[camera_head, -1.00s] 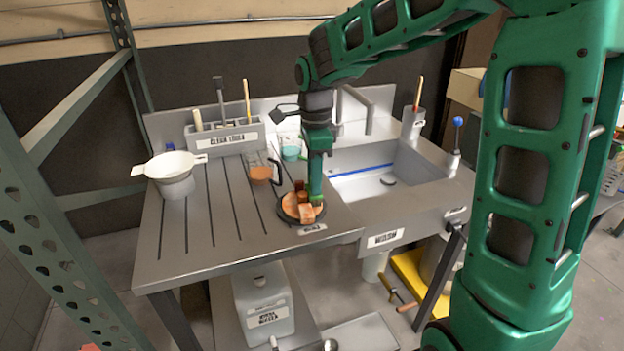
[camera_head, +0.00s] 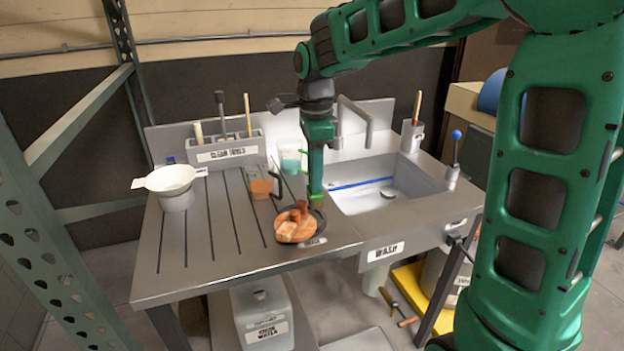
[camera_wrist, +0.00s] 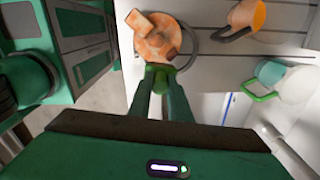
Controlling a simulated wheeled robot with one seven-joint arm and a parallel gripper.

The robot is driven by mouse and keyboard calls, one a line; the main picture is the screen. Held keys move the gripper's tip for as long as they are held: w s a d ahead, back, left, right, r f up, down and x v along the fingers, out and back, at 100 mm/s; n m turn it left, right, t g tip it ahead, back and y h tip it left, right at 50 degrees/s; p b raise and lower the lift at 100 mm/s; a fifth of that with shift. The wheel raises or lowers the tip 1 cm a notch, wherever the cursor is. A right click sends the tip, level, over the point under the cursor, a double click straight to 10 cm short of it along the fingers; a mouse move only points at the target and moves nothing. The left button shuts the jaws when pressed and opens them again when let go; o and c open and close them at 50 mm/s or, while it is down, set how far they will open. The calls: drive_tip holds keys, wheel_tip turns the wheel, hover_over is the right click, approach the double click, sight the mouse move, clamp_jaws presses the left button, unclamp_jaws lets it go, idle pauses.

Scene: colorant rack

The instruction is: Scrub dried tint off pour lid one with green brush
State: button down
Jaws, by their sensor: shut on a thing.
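Pour lid one (camera_head: 287,233), a round piece heavily stained orange with a raised orange part, lies in a dark ring at the front right of the grey drainboard. In the wrist view the lid (camera_wrist: 157,43) shows pale patches between the orange ones, just beyond my fingertips. My gripper (camera_head: 315,196) points down beside the lid, on its sink side and toward the back. In the wrist view my gripper (camera_wrist: 160,72) is shut on a small bright green piece, which looks like the green brush (camera_wrist: 158,68). Its bristles are mostly hidden; I cannot tell whether they touch the lid.
An orange-stained cup (camera_head: 261,188) and a teal cup (camera_head: 291,160) stand behind the lid. The sink (camera_head: 425,177) is to the right. A white strainer on a pot (camera_head: 175,188) stands left, and a clean-tools holder (camera_head: 228,151) at the back.

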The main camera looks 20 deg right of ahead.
drive_tip(key=shift+r, duration=1.5)
